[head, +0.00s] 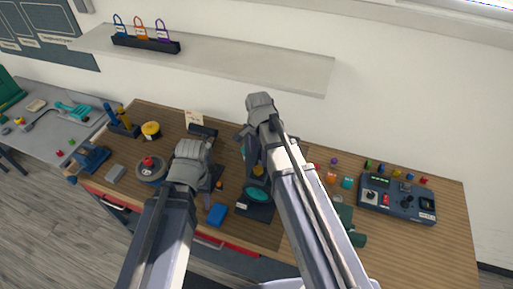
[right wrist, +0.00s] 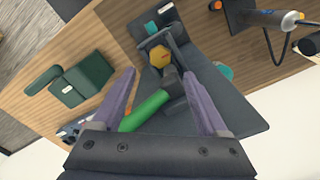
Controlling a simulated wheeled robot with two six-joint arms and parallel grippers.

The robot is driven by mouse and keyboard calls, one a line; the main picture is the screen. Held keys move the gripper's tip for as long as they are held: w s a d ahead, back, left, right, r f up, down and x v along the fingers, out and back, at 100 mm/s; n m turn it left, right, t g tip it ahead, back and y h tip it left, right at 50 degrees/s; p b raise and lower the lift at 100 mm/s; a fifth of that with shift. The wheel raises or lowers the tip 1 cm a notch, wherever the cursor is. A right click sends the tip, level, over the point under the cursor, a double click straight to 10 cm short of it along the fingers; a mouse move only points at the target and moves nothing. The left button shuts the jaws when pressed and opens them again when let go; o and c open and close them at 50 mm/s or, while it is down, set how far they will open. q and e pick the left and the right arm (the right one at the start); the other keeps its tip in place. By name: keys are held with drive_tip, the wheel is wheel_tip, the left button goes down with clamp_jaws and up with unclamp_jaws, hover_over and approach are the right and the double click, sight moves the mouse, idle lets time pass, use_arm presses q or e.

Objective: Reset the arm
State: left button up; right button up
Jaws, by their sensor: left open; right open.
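My left gripper (head: 212,182) is over the middle of the wooden bench in the head view, its fingers partly hidden by my wrist. My right gripper (head: 252,160) is to its right, above a dark fixture (head: 258,210), and my arm hides part of it. In the right wrist view the right gripper (right wrist: 157,76) is open, with its two purple fingers apart. A green handle (right wrist: 146,110) shows between the fingers, and a yellow hexagonal piece (right wrist: 159,56) sits on the dark fixture beyond them. I cannot tell whether the fingers touch the handle.
A control box (head: 398,200) stands at the bench's right, with several small coloured pieces beside it. A blue block (head: 217,215) lies near the front edge. A round device with a red knob (head: 149,170) is at left. A shelf (head: 230,64) with coloured padlocks hangs above.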

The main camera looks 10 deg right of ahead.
use_arm(q)
wheel_tip(320, 180, down, 24)
drive_tip(key=b, duration=2.3)
drive_tip(key=shift+m+b, duration=0.3)
drive_tip(key=shift+b, duration=0.1)
use_arm(e)
drive_tip(key=s+a+f+n, duration=0.3)
drive_tip(key=f+n, duration=0.3)
drive_tip(key=f, duration=0.2)
drive_tip(key=s+a+f+n, duration=0.3)
drive_tip(key=s+f+n, duration=0.3)
drive_tip(key=f, duration=0.1)
drive_tip(key=s+a+f+n+h, duration=0.1)
drive_tip(key=s+a+f+n, duration=0.3)
drive_tip(key=f, duration=0.4)
drive_tip(key=shift+s+f+n, duration=0.35)
drive_tip(key=shift+n, duration=0.55)
use_arm(q)
drive_tip(key=shift+r, duration=0.1)
use_arm(e)
drive_tip(key=shift+a, duration=0.1)
